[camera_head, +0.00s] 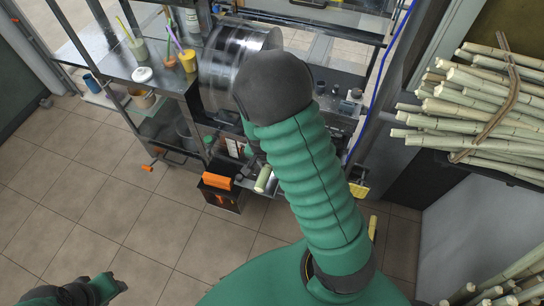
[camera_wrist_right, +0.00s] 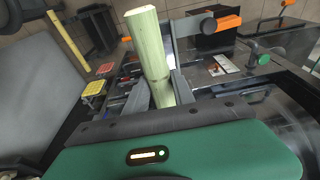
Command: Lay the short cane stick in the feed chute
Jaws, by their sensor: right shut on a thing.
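The short cane stick (camera_wrist_right: 148,42) is pale green with a cut, whitish end. My right gripper (camera_wrist_right: 163,92) is shut on it in the wrist view, and the stick points away from the palm. In the head view only an end of the stick (camera_head: 263,178) shows, left of my right forearm. That arm hides most of the right gripper there. The press with its shiny metal drum (camera_head: 236,62) stands behind the arm. I cannot clearly make out the feed chute; the arm covers part of the machine.
Cups, including a yellow one (camera_head: 188,61), stand on the metal counter at the upper left. Long canes (camera_head: 485,100) fill a rack at the right. Tiled floor at the left is clear.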

